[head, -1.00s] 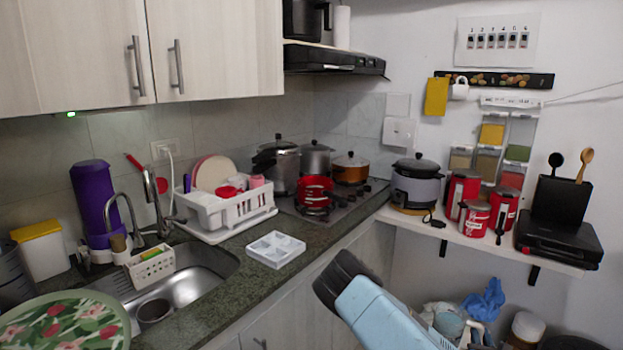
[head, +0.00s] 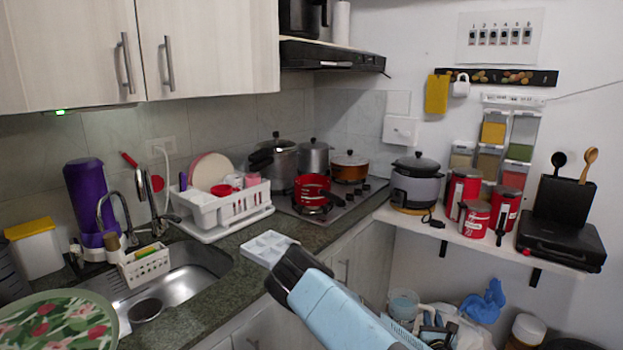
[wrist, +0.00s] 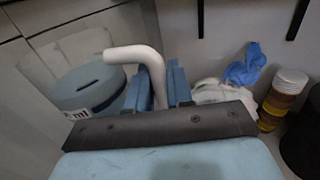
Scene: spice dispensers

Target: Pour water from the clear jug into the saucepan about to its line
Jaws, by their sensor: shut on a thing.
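The clear jug (wrist: 92,92), bluish with a white curved handle and partly legible "ml" marking, is at the left of the wrist view. My gripper (wrist: 164,78) is shut on its handle. In the head view, a pale round vessel (head: 403,304), apparently the jug, is low beside my blue forearm, below the counter. I cannot tell its water level. The red saucepan (head: 312,190) stands on the stove at the back, well away from my gripper. Its inside and line cannot be made out.
The stove (head: 347,208) also bears several other pots. A white compartment tray (head: 262,249) lies on the counter near my arm. A dish rack (head: 235,210) stands left of the stove. A wall shelf (head: 480,242) holds a rice cooker and red canisters. A blue glove (wrist: 245,65) lies low at right.

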